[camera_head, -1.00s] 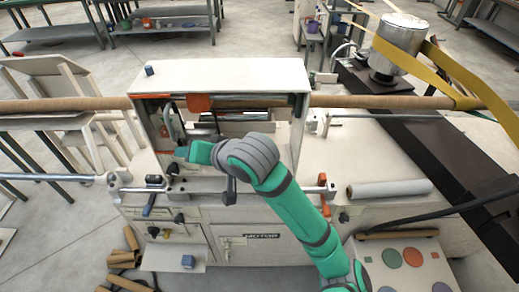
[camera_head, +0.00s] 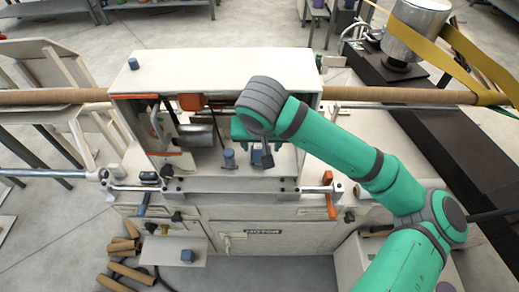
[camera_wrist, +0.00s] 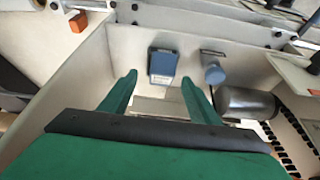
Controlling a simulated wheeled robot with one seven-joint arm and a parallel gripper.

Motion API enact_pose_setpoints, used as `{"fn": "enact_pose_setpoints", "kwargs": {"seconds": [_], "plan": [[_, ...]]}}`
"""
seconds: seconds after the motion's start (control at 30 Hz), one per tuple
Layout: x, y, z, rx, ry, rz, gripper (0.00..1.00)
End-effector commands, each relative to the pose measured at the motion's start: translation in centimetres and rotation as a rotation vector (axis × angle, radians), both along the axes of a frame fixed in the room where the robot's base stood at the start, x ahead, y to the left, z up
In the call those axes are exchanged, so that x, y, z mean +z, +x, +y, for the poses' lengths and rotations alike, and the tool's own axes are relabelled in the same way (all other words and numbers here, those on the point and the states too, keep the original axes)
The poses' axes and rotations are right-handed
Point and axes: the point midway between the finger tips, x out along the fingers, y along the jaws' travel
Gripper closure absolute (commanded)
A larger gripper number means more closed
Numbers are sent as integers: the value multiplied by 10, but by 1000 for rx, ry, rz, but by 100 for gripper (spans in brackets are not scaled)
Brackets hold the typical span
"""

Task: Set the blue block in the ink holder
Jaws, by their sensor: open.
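My gripper (camera_head: 258,146) is open inside the front opening of the white machine housing; the arm partly hides it in the head view. In the wrist view, the two green fingers of my gripper (camera_wrist: 158,80) are spread and empty. A blue block (camera_wrist: 163,63) stands just beyond the fingertips, roughly between them, and nothing grips it. The same block shows partly behind my gripper in the head view (camera_head: 257,156). A blue round-topped piece (camera_head: 229,157) stands beside it, also in the wrist view (camera_wrist: 213,73). I cannot tell which part is the ink holder.
A metal cylinder (camera_wrist: 247,104) is close beside the right finger in the wrist view. The housing walls hem in my gripper.

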Motion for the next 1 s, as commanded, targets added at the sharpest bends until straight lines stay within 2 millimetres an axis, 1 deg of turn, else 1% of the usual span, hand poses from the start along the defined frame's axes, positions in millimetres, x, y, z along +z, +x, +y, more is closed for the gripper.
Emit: {"fn": "enact_pose_setpoints", "kwargs": {"seconds": [0.2,0.3,0.4,0.6,0.63,0.67,0.7,0.77,0.8,0.83,0.87,0.9,1.0], "plan": [[-27,13,2,-3,-1,1,44],[-37,17,2,-2,0,0,44],[-41,19,4,1,1,-2,44],[-42,20,7,8,1,-2,44],[-42,20,7,8,1,-2,46],[-42,20,8,9,1,-2,53],[-42,20,8,9,1,-2,63],[-42,20,8,9,1,-2,77],[-42,20,7,8,1,-2,87],[-42,20,7,7,1,-2,90],[-42,20,7,7,1,-2,90],[-41,20,6,6,1,-2,94],[-42,20,5,5,1,-2,94]]}}
